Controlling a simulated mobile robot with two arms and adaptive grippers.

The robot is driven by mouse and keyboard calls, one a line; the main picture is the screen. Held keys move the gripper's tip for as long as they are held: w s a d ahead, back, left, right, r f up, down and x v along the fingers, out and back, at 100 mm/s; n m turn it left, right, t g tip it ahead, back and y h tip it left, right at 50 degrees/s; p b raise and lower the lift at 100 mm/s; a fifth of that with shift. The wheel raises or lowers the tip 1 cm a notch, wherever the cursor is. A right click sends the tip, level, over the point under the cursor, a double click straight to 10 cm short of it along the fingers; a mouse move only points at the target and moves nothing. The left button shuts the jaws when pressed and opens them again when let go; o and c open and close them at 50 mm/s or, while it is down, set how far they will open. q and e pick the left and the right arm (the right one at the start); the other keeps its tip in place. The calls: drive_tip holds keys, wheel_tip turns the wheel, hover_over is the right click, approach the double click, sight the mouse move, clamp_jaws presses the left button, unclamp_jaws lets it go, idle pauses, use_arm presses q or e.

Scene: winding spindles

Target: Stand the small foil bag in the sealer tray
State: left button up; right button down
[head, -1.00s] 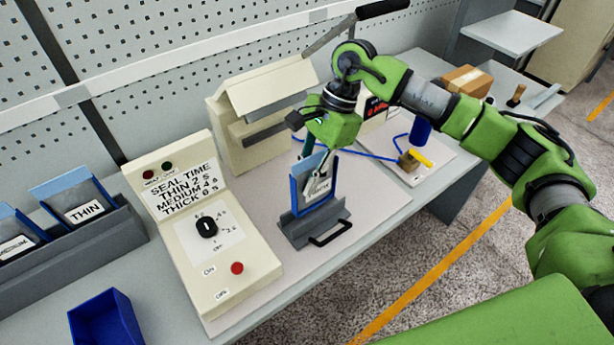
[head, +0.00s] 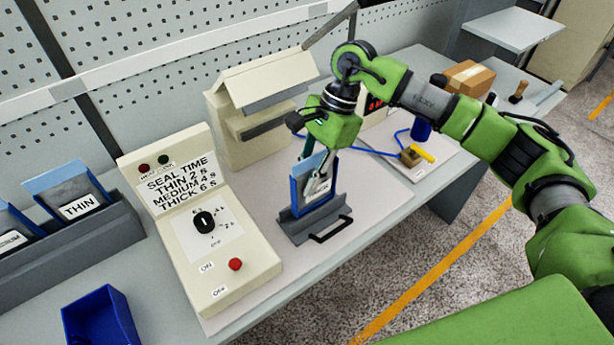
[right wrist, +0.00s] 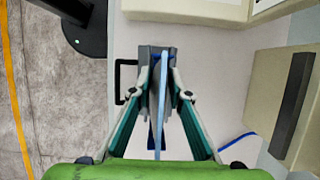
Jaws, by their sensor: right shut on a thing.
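The foil bag (head: 298,188), grey with a blue edge and a pale label, stands upright at the grey sealer tray (head: 297,232). Its lower edge meets the tray, but I cannot tell how deep it sits. My right gripper (head: 317,182) comes from above and is shut on the bag, one finger across its front face. In the right wrist view, the bag (right wrist: 164,85) shows edge-on as a thin blue strip between the two fingers, with the tray (right wrist: 150,52) beyond. The label is partly covered by the finger. My left gripper is not in view.
A cream control box (head: 222,268) with a dial and red button stands left of the tray. The cream sealer (head: 262,122) is behind. A grey rack (head: 88,240) holds other bags, and a blue bin (head: 100,318) is at front left. The mat right of the tray is clear.

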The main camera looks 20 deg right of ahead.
sight(319, 161)
drive_tip(key=shift+f+b, duration=1.55)
drive_tip(key=shift+f, duration=0.2)
drive_tip(key=c, duration=1.8)
unclamp_jaws()
drive_tip(key=shift+r, duration=0.1)
drive_tip(key=shift+d+r, duration=0.1)
drive_tip(key=shift+r, duration=0.1)
drive_tip(key=v, duration=0.7)
